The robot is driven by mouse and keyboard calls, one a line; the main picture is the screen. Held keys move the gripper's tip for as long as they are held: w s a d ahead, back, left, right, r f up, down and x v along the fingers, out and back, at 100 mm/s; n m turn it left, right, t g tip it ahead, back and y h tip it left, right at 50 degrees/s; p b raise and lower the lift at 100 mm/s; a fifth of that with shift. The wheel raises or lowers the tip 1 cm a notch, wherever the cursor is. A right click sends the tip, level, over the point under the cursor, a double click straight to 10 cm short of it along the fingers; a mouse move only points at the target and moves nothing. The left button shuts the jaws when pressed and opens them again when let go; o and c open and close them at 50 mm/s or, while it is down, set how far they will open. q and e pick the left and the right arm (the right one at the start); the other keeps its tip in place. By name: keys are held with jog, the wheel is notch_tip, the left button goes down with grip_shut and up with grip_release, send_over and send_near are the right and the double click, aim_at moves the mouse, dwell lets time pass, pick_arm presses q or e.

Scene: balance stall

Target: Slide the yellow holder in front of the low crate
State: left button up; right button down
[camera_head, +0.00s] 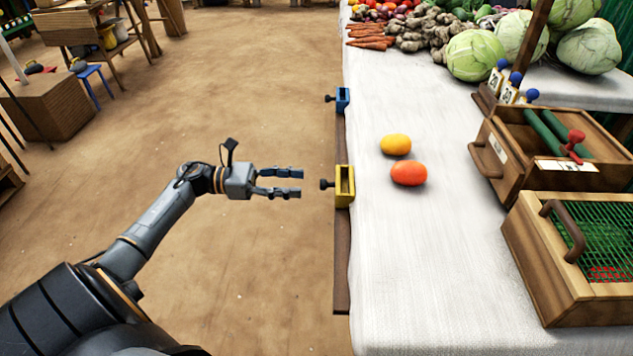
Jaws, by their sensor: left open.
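The yellow holder (344,187) sits on a dark rail (342,265) along the table's left edge. Its dark knob (326,184) sticks out to the left. My left gripper (297,182) is left of the knob, at about its height in the picture, open and empty, with a gap between fingertips and knob. Two wooden crates stand at the right: one with green rods and a red knob (503,181), and a nearer one with green mesh (537,262). I cannot tell which is the low crate. The holder is roughly level with the rod crate's near part. My right gripper is not in view.
A blue holder (342,99) sits farther up the rail. A yellow fruit (395,145) and an orange fruit (409,173) lie right of the yellow holder. Vegetables, including cabbages (475,55), fill the table's far end.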

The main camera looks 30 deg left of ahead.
aim_at(337, 186)
pick_arm(q)
jog(key=x, duration=0.5)
jog(key=shift+w+d, duration=0.2)
jog(key=shift+d, duration=0.1)
grip_shut()
